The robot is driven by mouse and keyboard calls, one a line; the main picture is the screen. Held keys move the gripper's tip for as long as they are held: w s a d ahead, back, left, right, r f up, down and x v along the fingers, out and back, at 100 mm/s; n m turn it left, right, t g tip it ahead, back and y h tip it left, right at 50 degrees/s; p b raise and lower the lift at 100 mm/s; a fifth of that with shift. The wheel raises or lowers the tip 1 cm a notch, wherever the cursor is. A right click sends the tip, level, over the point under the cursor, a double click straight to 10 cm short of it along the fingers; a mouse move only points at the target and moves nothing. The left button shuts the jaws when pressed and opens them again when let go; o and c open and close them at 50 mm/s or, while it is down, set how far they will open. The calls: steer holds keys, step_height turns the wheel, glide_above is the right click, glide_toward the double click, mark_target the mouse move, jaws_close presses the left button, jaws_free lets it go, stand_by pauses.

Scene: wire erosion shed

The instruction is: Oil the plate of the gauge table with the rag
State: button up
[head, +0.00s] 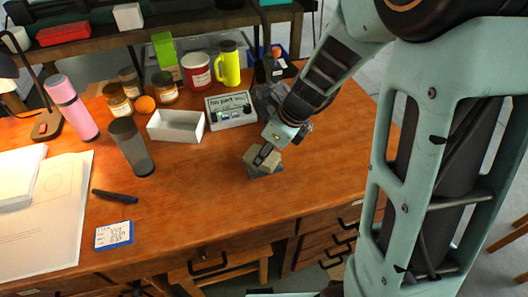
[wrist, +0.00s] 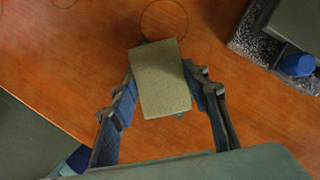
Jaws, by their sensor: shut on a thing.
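My gripper (head: 265,155) is shut on the rag (head: 257,157), a folded olive-tan pad, over the right part of the wooden bench. In the wrist view the rag (wrist: 160,78) sits between both fingers, tilted slightly. A dark grey patch shows just below it in the head view; I cannot tell whether it is a finger or shadow. A speckled grey slab with a blue knob, seemingly the gauge table (wrist: 250,45), is at the upper right of the wrist view, apart from the rag. In the head view my arm partly hides a dark grey thing in that area.
A labelled box with small parts (head: 231,110) and an open white tray (head: 176,126) stand left of my arm. Behind are jars, a red tin (head: 196,71) and a yellow flask (head: 229,64). A dark tumbler (head: 131,146) stands left. The front middle of the bench (head: 195,200) is clear.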

step_height(320, 180, up, 7)
steer(key=p, duration=0.7)
steer(key=shift+p, duration=0.35)
stand_by(0.6)
steer(key=n, duration=0.1)
steer(key=w+n+g, duration=0.1)
steer(key=n, duration=0.1)
steer(key=shift+r, duration=0.3)
steer(key=n, duration=0.1)
steer(key=n+g, duration=0.1)
steer(key=w+n, duration=0.1)
steer(key=n, duration=0.1)
steer(key=shift+d+r+g, duration=0.3)
steer(key=shift+r+g, duration=0.1)
steer(key=s+d+r+n+g+h+p, duration=0.1)
steer(key=d+r+n+g+h+p, duration=0.3)
steer(key=d+r+n+p, duration=0.5)
steer(key=d+n+p, duration=0.2)
steer(key=n+p, duration=0.2)
steer(key=n, duration=0.4)
steer(key=shift+d+r, duration=0.35)
steer(key=shift+r, duration=0.05)
